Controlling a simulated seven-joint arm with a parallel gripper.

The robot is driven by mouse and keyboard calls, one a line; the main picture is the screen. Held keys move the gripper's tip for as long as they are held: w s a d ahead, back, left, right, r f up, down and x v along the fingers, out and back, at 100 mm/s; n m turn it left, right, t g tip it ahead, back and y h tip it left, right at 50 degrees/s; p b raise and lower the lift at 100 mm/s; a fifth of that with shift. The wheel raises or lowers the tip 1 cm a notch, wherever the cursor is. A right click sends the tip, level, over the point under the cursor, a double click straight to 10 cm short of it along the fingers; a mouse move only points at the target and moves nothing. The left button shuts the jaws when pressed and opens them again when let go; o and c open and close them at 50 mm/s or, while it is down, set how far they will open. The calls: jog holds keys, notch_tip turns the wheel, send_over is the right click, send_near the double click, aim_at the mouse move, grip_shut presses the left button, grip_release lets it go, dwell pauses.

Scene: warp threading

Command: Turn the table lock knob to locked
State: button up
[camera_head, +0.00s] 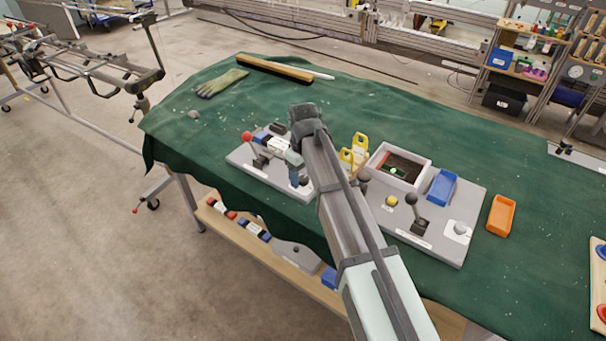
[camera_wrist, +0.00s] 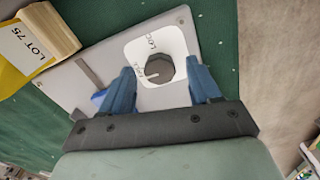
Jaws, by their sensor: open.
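The lock knob (camera_wrist: 160,70) is a dark, many-sided knob on a white label plate (camera_wrist: 178,46) in the wrist view. Its pale pointer line points left in that view, toward a small word I cannot read clearly. Another word, partly readable as "LOC", is printed above the knob. My gripper (camera_wrist: 160,67) is open, with one blue finger on each side of the knob. A gap shows between each finger and the knob. In the head view my gripper (camera_head: 296,176) is over the near edge of the left grey panel (camera_head: 240,158), and my arm hides part of it.
A lever with a red ball (camera_head: 247,136) stands on the left panel. Yellow handles (camera_head: 352,155), a parts tray (camera_head: 424,178) and more levers are to the right. A block marked LOT 75 (camera_wrist: 50,30) is near my gripper.

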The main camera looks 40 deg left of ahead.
jog(key=c, duration=1)
jog(key=shift+c, duration=0.2)
jog(key=shift+m, duration=0.3)
jog(key=m, duration=0.8)
jog(key=shift+w+m, duration=0.1)
jog(key=shift+m, duration=0.3)
jog(key=m, duration=0.4)
jog(key=shift+d+m, duration=0.1)
jog(key=shift+m, duration=2.1)
